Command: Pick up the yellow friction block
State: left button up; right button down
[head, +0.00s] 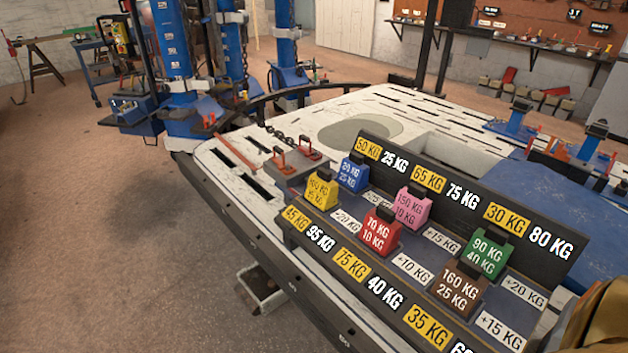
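A label on the rack is partly hidden behind the yellow block. Neither of my grippers shows in the head view, so nothing is seen touching the block.
Pink (412,208), green (487,254) and brown (459,290) blocks also stand on the rack. A grey plate with red handles (292,162) lies left of it on the slotted white bench (400,105). A brown-orange shape (603,322) fills the bottom right corner.

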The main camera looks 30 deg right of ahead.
aim_at(322, 191)
jog(key=i+z, duration=0.4)
jog(key=i+j+z, duration=0.2)
jog(key=z, duration=0.15)
jog(key=i+j+z, duration=0.4)
jog(key=k+l, duration=0.05)
jog(key=l, duration=0.05)
